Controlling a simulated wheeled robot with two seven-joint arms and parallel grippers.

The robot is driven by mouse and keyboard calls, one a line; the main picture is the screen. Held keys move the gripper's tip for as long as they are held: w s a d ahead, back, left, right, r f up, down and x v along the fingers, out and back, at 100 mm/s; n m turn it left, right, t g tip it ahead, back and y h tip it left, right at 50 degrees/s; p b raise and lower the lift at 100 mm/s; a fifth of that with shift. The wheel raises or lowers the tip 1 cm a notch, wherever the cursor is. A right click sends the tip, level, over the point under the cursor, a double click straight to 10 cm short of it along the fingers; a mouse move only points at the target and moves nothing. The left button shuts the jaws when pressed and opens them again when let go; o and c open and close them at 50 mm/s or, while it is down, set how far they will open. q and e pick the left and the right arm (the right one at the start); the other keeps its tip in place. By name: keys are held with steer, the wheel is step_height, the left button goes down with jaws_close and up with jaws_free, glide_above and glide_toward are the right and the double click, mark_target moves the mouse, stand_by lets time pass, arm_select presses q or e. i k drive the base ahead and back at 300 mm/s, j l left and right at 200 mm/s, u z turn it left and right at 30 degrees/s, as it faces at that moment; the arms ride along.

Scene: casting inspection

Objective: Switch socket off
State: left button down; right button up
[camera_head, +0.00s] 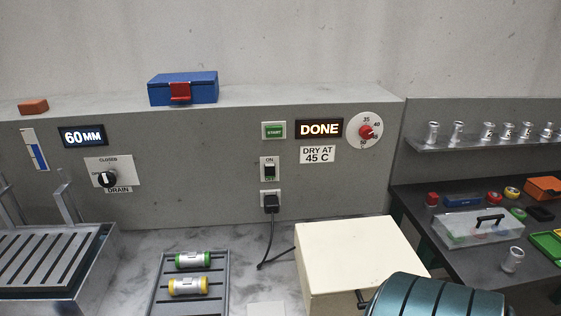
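The wall socket (263,206) is on the grey panel, with a black plug (271,202) in it and a black cord hanging down to the bench. Just above it is a white switch plate (264,163) with a dark rocker (270,171). "ON" is printed above the rocker, and a small green label sits below it. I cannot tell which way the rocker is tipped. Neither of my grippers is in view, and nothing covers the switch or socket.
A green START button (274,130), a lit DONE display (319,128) and a red-knobbed dial (366,132) surround the switch. A cream box (350,255) stands right of the cord. A slatted tray (222,285) holds two cylinders. A teal ribbed form (435,296) fills the lower right.

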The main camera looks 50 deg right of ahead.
mark_target(269, 167)
steer(key=z, duration=1.6)
steer(key=k+l, duration=0.1)
steer(key=l, duration=0.2)
